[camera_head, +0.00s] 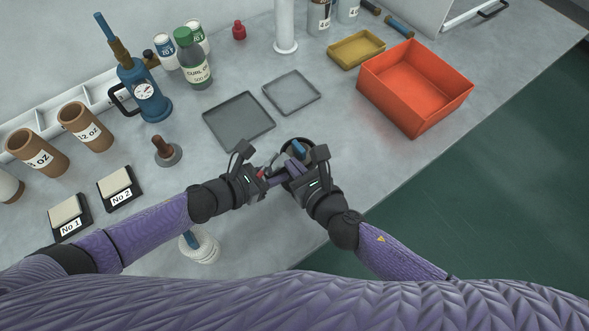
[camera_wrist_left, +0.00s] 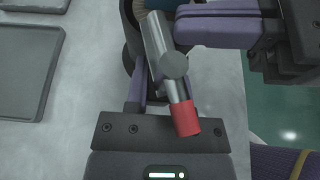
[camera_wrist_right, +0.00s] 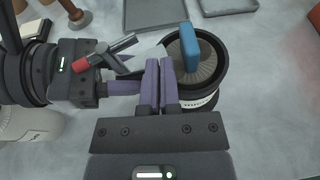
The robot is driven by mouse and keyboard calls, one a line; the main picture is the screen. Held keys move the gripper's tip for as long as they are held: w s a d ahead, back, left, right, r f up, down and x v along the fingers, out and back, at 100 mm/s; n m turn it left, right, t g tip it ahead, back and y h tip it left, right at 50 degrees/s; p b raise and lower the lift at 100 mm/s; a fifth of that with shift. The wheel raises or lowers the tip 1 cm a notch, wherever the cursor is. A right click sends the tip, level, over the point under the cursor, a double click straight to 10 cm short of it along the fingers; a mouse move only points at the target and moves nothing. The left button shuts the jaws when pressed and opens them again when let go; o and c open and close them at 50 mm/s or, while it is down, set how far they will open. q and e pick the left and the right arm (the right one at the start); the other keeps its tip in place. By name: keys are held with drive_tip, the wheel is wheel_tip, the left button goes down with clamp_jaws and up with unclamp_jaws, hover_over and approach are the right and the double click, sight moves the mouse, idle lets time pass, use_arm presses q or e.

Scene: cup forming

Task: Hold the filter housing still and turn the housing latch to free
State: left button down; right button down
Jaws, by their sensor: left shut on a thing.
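The filter housing (camera_head: 310,143), a dark round cup with a pleated filter and a blue bar on top, stands near the table's front edge; its rim (camera_wrist_right: 222,68) shows in the right wrist view. The housing latch (camera_wrist_right: 113,48), a grey metal lever with a red tip (camera_wrist_left: 185,118), sticks out on its left side. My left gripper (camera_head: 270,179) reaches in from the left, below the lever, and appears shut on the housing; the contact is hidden. My right gripper (camera_wrist_right: 159,65) has its fingers together at the housing's left rim, close to the lever, with nothing visible between them.
Two grey trays (camera_head: 239,121) lie behind the housing. An orange bin (camera_head: 415,88) and a yellow tray (camera_head: 357,50) stand at the back right. The table is clear right of the housing.

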drive_tip(key=shift+w, duration=0.6)
drive_tip(key=shift+w+a, duration=0.15)
drive_tip(key=shift+w, duration=0.05)
idle(0.4)
